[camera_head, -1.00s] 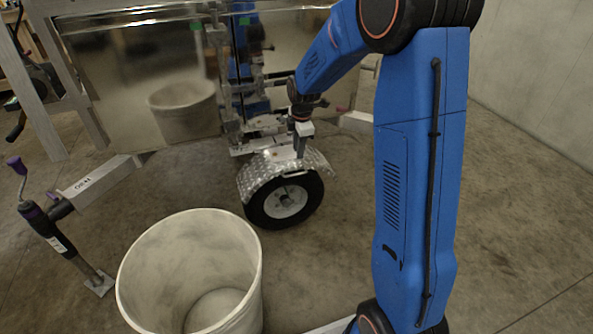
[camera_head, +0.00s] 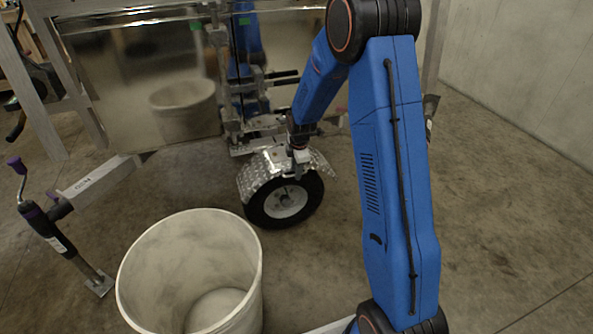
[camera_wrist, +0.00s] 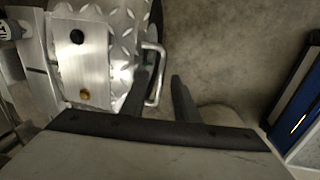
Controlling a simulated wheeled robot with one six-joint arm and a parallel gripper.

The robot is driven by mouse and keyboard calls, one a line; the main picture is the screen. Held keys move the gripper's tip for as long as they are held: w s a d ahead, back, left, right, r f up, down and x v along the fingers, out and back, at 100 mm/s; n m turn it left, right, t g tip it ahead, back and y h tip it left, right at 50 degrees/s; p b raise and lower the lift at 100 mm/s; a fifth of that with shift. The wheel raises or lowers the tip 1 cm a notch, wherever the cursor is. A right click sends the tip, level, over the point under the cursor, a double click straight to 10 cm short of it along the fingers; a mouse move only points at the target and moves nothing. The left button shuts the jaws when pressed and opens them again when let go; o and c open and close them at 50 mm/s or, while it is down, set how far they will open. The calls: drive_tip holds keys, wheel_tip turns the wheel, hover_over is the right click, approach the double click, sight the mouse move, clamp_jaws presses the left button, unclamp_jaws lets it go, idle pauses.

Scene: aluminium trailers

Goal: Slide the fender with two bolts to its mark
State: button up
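The fender (camera_head: 262,174) is a silver diamond-plate arc over the black trailer wheel (camera_head: 284,203). In the wrist view the fender (camera_wrist: 118,22) is at the top left, beside a flat metal plate (camera_wrist: 95,62). The plate carries a dark round bolt or hole (camera_wrist: 77,37) and a brass-coloured bolt (camera_wrist: 84,96). A bent metal handle (camera_wrist: 162,62) stands out from the fender side. My gripper (camera_head: 301,158) is low at the fender's top. In the wrist view my gripper (camera_wrist: 165,78) is open, with the handle's outer bar seen between its fingers; I cannot tell contact. No mark is discernible.
A large pale bin (camera_head: 190,270) stands in front, left of the wheel. A jack with a purple handle (camera_head: 48,225) is at the left. The shiny trailer body (camera_head: 140,90) rises behind the wheel. The concrete floor (camera_head: 500,230) at the right is clear.

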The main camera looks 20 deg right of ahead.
clamp_jaws()
drive_tip(key=shift+a, duration=1.15)
unclamp_jaws()
drive_tip(key=s+r, duration=0.3)
drive_tip(key=r, duration=1.4)
